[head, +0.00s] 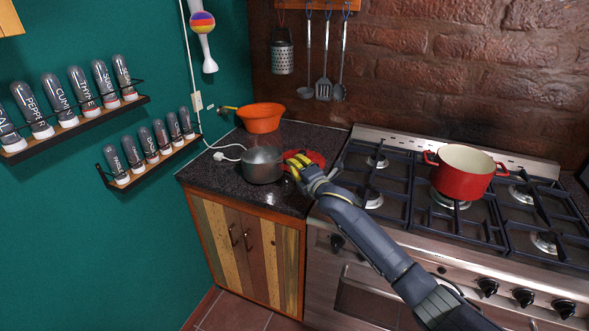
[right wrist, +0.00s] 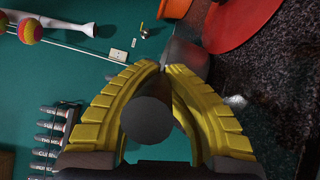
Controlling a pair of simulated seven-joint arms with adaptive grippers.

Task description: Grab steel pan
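The steel pan (head: 262,165) is a grey pot on the dark counter, left of the stove. In the head view my right gripper (head: 294,163) is at the pan's right side, with its yellow fingers pointing at it. In the right wrist view the pan's dark handle (right wrist: 150,107) points at the camera, and the yellow fingers of my right gripper (right wrist: 165,68) close in on both sides of it, tips nearly together. The pan's grey body (right wrist: 187,58) shows beyond the tips, partly hidden. My left gripper is in neither view.
A flat round red item (head: 312,158) lies behind the gripper on the counter. An orange bowl (head: 261,118) stands at the back. A red pot (head: 464,174) sits on the stove. A white plug (head: 219,156) and cord lie left of the pan. Spice shelves (head: 85,127) line the green wall.

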